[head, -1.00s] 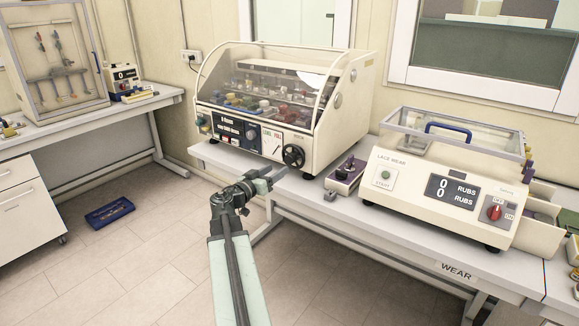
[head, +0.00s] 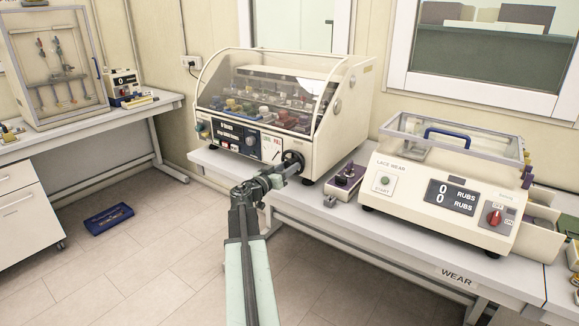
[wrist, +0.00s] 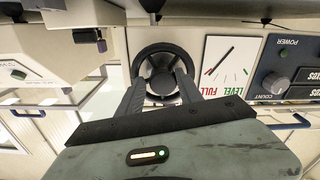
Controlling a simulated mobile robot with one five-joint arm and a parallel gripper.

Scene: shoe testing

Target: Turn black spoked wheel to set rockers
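The black spoked wheel (head: 294,158) is on the front right of the cream machine with a clear hood. It fills the upper middle of the wrist view (wrist: 163,70), which is upside down. My gripper (head: 288,168) is right in front of the wheel and partly covers it. In the wrist view my gripper (wrist: 161,82) is open, one finger on either side of the wheel's hub, overlapping its rim. I cannot tell whether the fingers touch it. A LEVEL/FULL dial (wrist: 230,65) with a black needle is beside the wheel.
The lace wear machine (head: 440,190) and a small purple-topped box (head: 346,176) stand to the right on the same bench. A blue tray (head: 109,218) lies on the floor at left. The floor beside my arm is clear.

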